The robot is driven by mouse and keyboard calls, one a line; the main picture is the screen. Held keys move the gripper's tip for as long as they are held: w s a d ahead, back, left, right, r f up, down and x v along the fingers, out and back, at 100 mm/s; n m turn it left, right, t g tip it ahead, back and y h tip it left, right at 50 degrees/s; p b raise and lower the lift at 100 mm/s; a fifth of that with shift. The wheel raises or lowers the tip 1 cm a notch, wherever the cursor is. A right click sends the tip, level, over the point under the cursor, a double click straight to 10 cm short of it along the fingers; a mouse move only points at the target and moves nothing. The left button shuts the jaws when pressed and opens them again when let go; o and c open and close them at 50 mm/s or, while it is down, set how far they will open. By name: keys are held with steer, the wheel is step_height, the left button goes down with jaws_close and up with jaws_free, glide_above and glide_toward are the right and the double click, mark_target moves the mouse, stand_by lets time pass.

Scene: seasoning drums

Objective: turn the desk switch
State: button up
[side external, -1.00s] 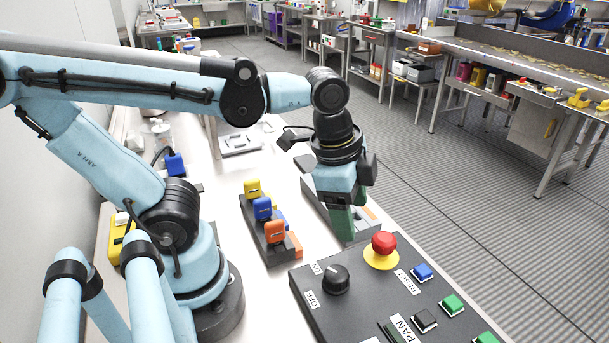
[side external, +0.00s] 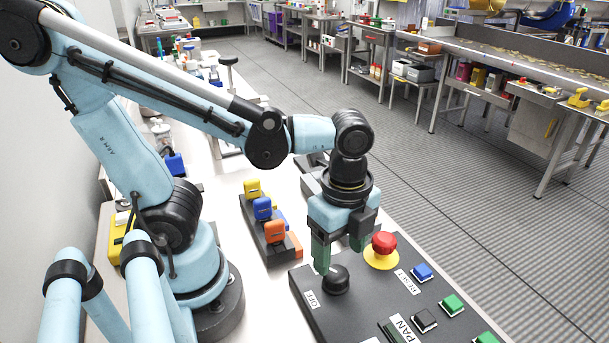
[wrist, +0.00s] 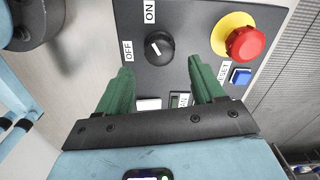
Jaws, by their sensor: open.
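The desk switch is a round black knob (side external: 336,280) on a dark control panel (side external: 345,318), beside an OFF label. In the wrist view the knob (wrist: 159,47) lies between OFF and ON labels, and its white mark points up and left, between the two labels. My gripper (side external: 340,262) is above the panel's far edge, its green fingers spread and pointing down. In the wrist view my gripper (wrist: 163,80) has its fingers apart with nothing between them, and the knob shows beyond the tips. In the side view one finger partly hides the knob.
A red emergency button (side external: 384,243) on a yellow base is close to the knob's right. Blue (side external: 422,271), green and black buttons sit farther along the panel. Yellow, blue and orange blocks (side external: 263,208) stand in a row left of my gripper.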

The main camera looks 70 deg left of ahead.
mark_target(337, 272)
steer(key=shift+f, duration=2.8)
steer(key=c, duration=1.1)
steer(key=shift+o, duration=0.2)
steer(key=shift+n, duration=0.3)
steer(key=n, duration=0.5)
steer(key=shift+n, duration=0.3)
steer(key=n, duration=0.5)
steer(key=shift+n, duration=0.3)
steer(key=shift+a, duration=0.1)
